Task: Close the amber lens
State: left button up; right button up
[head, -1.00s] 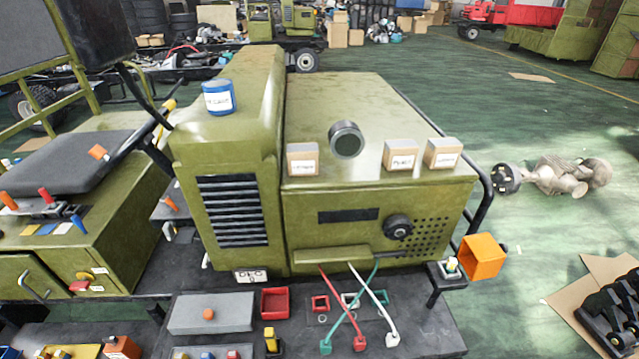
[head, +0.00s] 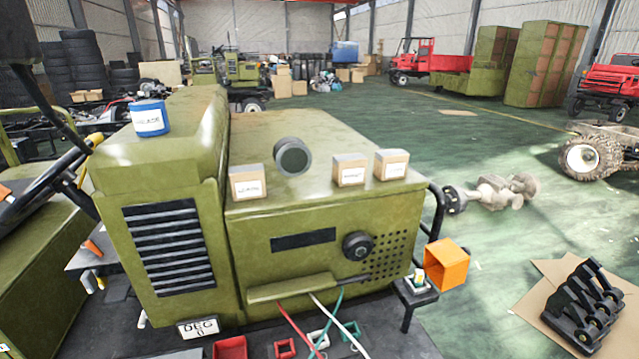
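The amber lens (head: 446,264) is an orange, hollow, box-shaped cover at the front right corner of the green machine. It stands swung out to the right of a small dark lamp base (head: 415,291), its hollow side showing. A small white and yellow bulb (head: 418,277) sits uncovered on the base. Neither of my grippers shows in the head view.
The green hood (head: 330,215) carries small boxes (head: 350,170), a dark round part (head: 292,156) and a blue can (head: 150,118). A black rail (head: 437,220) runs beside the lamp. Black parts (head: 580,305) lie on cardboard at right. Green floor between is clear.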

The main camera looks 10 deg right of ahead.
aim_at(446, 265)
jog(key=i+l+u, duration=0.15)
jog(key=l+u, duration=0.15)
jog(key=l, duration=1.35)
jog(key=l+u, duration=0.35)
jog(key=l, duration=1.35)
